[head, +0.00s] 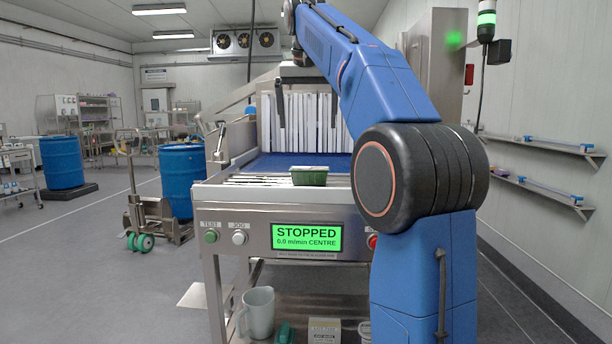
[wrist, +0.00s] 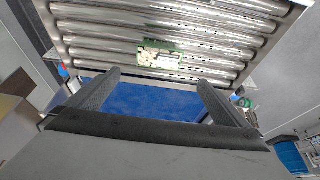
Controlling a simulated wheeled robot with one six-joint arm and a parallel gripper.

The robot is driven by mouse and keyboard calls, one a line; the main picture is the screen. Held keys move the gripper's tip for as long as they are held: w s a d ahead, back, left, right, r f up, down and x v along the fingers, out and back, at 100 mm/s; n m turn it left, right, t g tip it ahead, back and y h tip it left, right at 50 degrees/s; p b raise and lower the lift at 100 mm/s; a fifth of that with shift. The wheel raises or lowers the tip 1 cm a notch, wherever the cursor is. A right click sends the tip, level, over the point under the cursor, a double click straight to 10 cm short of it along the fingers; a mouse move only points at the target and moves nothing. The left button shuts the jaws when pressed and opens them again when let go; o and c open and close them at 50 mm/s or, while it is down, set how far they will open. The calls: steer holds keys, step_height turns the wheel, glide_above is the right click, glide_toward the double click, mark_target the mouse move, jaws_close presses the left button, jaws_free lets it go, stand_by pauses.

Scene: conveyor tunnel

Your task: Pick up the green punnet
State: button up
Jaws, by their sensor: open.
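The green punnet (head: 309,176) is a small tray with a pale top. It sits upright on the metal rollers at the front of the conveyor (head: 240,181), just in front of the blue belt. In the wrist view the punnet (wrist: 160,54) lies on the rollers, ahead of and between my fingers. My gripper (wrist: 157,82) is open, with its two dark fingers wide apart and nothing between them but the blue belt below.
White strip curtains (head: 335,118) hang at the tunnel mouth behind the belt. A panel below the rollers reads STOPPED, 0.0 m/min CENTRE (head: 307,237). A jug (head: 257,312) and boxes stand on the lower shelf. Blue drums (head: 182,180) and a pallet truck stand at left.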

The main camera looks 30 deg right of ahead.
mark_target(309, 168)
steer(key=x, duration=1.7)
steer(key=shift+d, duration=0.15)
steer(key=c, duration=0.8)
